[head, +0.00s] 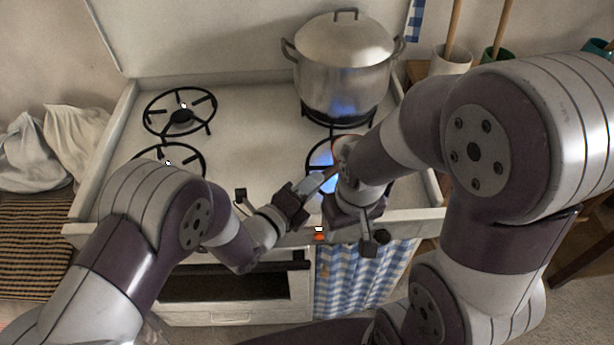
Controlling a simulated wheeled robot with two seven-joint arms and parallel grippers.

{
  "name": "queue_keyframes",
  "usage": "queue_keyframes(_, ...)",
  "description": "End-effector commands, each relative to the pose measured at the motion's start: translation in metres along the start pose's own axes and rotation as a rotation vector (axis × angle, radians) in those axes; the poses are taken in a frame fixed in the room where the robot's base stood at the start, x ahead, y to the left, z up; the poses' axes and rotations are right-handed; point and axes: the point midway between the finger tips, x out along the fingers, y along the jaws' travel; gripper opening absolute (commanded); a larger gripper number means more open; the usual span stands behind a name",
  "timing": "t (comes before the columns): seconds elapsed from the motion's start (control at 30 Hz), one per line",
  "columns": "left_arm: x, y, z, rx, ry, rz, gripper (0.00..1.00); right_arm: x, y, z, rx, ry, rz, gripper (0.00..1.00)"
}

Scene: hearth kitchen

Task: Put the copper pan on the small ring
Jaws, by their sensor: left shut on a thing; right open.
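A copper-coloured edge (338,144), which looks like part of the copper pan, shows at the front right ring. My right wrist hides most of it. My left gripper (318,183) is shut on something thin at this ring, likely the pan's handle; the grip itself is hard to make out. My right gripper (376,241) is open, pointing down in front of the stove's front edge. The front right ring (313,157) has a blue flame showing. The back left ring (181,112) is bare. The front left ring (190,152) is partly hidden by my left arm. I cannot tell which ring is the small one.
A large lidded steel pot (345,70) stands on the back right ring, with blue glow low on its side. The white stove top (245,120) is clear between left and right rings. A utensil crock (450,62) stands right of the stove. Cloths (78,140) lie at left.

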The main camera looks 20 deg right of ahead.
Motion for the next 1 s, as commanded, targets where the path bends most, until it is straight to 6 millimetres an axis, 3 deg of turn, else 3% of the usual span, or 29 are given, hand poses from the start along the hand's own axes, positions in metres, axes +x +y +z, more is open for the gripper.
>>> queue_keyframes(0.2, -0.002, 0.003, -0.001, 0.0, -0.001, 0.0, 0.0, 0.001, 0.0, 0.0, 0.0, 0.0, 0.0, 0.67)
queue_keyframes(0.23, -0.002, 0.004, -0.002, 0.0, 0.0, 0.003, 0.32, 0.001, 0.0, 0.0, 0.0, 0.0, 0.0, 0.67)
queue_keyframes(0.3, -0.002, 0.004, -0.002, 0.0, 0.0, 0.002, 0.51, 0.001, 0.0, 0.0, 0.0, 0.0, 0.0, 0.67)
queue_keyframes(0.67, -0.01, 0.003, -0.001, 0.001, -0.002, 0.0, 0.51, 0.002, 0.0, 0.0, 0.0, 0.0, 0.0, 0.67)
queue_keyframes(1.0, -0.094, 0.003, 0.0, 0.001, -0.005, 0.0, 0.51, 0.007, 0.0, 0.001, 0.0, 0.0, 0.0, 0.67)
